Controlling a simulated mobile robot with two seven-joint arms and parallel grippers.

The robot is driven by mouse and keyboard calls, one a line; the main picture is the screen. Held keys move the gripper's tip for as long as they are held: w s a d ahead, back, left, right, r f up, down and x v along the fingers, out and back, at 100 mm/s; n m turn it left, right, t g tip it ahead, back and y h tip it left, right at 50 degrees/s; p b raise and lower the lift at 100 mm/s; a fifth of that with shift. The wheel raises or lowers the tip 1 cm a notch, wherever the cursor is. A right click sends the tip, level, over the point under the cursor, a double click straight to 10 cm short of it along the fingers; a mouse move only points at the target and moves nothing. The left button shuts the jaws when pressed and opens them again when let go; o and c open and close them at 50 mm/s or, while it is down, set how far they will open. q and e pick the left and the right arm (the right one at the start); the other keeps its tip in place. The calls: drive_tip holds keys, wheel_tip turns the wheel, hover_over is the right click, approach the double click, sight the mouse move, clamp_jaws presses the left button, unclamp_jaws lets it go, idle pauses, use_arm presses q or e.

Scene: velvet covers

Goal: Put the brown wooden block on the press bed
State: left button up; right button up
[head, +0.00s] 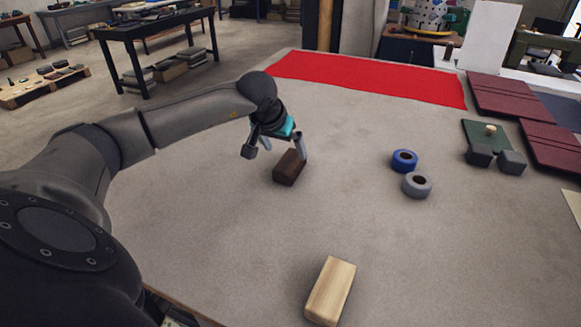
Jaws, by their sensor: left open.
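The dark brown wooden block (288,168) lies on the grey table, left of its middle. My left gripper (283,152) is at the block's far side, pointing down, with its fingers apart. The right finger overlaps the block's far right end in the picture. I cannot tell whether it touches. A lighter, pale wooden block (331,289) lies near the front edge. I cannot tell which thing is the press bed. My right gripper is not in view.
A blue tape roll (404,161) and a grey tape roll (416,185) lie right of the brown block. A red cloth (366,79) covers the far edge. Dark red panels (507,97) lie at the right.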

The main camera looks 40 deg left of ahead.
sight(290, 161)
use_arm(q)
drive_tip(key=shift+b+x, duration=0.4)
drive_tip(key=shift+x, duration=3.55)
drive_tip(key=shift+f+b, duration=0.25)
drive_tip(key=shift+b, duration=0.05)
drive_tip(key=shift+c, duration=0.2)
drive_tip(key=shift+s, duration=0.1)
drive_tip(key=c, duration=1.4)
clamp_jaws()
drive_tip(key=shift+r, duration=0.1)
